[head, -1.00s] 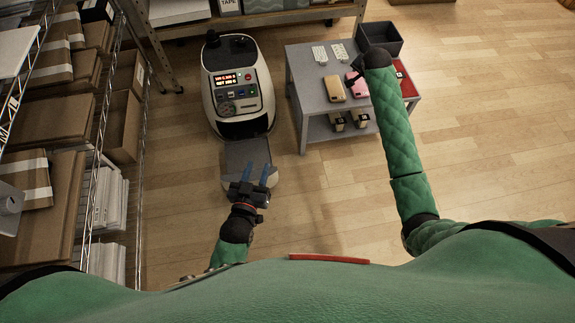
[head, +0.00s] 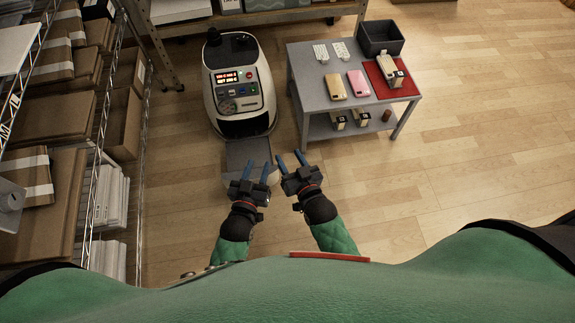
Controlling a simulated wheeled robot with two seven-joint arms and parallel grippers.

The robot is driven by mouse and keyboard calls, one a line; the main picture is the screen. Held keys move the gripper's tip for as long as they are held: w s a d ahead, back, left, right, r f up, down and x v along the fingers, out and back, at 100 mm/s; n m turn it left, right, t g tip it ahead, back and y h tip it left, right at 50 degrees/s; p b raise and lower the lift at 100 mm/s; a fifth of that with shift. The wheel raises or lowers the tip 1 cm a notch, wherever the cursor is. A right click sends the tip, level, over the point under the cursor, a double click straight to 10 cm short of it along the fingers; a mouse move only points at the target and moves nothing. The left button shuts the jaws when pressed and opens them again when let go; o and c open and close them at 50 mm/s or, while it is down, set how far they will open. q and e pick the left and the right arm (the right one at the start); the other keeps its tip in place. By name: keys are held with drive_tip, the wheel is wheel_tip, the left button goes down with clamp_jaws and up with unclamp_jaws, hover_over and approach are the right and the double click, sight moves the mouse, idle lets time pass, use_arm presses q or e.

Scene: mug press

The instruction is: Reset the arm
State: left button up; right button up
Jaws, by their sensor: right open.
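My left gripper (head: 250,172) is in the lower middle of the head view, in front of the white machine (head: 238,88). Its two blue fingers stand apart and nothing shows between them. My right gripper (head: 291,161) is just to its right, close beside it, with its blue fingers apart and empty. Both arms are drawn back near my body, and both grippers point away from me. Neither gripper touches the machine or the table as far as I can see.
A grey table (head: 312,93) at right holds a beige case (head: 335,87), a pink case (head: 358,83), a dark bin (head: 381,38) and a red mat (head: 408,88) with a beige-and-dark item (head: 389,69) on it. Shelves with boxes (head: 50,115) line the left. Floor (head: 470,120) at right is clear.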

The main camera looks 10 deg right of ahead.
drive_tip(key=shift+s+a+r+t, duration=0.2)
drive_tip(key=shift+s+a, duration=0.1)
drive_tip(key=shift+s, duration=0.35)
drive_tip(key=shift+s+a+r+t, duration=0.15)
drive_tip(key=shift+s+a, duration=0.1)
drive_tip(key=shift+s, duration=0.35)
